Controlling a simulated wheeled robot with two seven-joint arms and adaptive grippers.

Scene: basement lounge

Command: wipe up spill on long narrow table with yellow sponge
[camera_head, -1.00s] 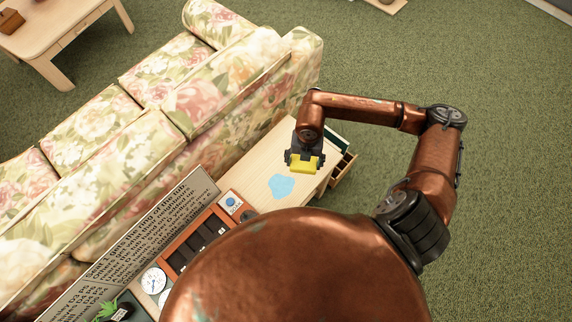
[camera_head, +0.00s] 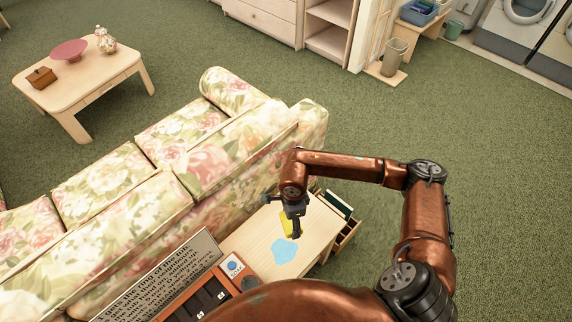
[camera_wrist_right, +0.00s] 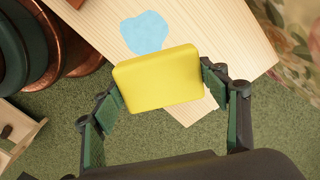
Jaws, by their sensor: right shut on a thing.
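The long narrow table (camera_head: 314,240) has a pale wood top and stands behind the floral sofa. A light blue spill (camera_head: 284,251) lies flat on it; it also shows in the right wrist view (camera_wrist_right: 145,32). My right gripper (camera_head: 291,225) is shut on the yellow sponge (camera_head: 286,222), beside the spill on its far side. In the right wrist view the sponge (camera_wrist_right: 158,78) sits between the two fingers, its edge close to the spill. I cannot tell whether the sponge touches the table. My left gripper is not in view.
The floral sofa (camera_head: 225,152) runs along the table's left side. A lettered sign (camera_head: 160,285) and an orange-brown device (camera_head: 215,295) stand at the table's near end. Books (camera_head: 338,203) sit in a low shelf at the far end. Green carpet is open on the right.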

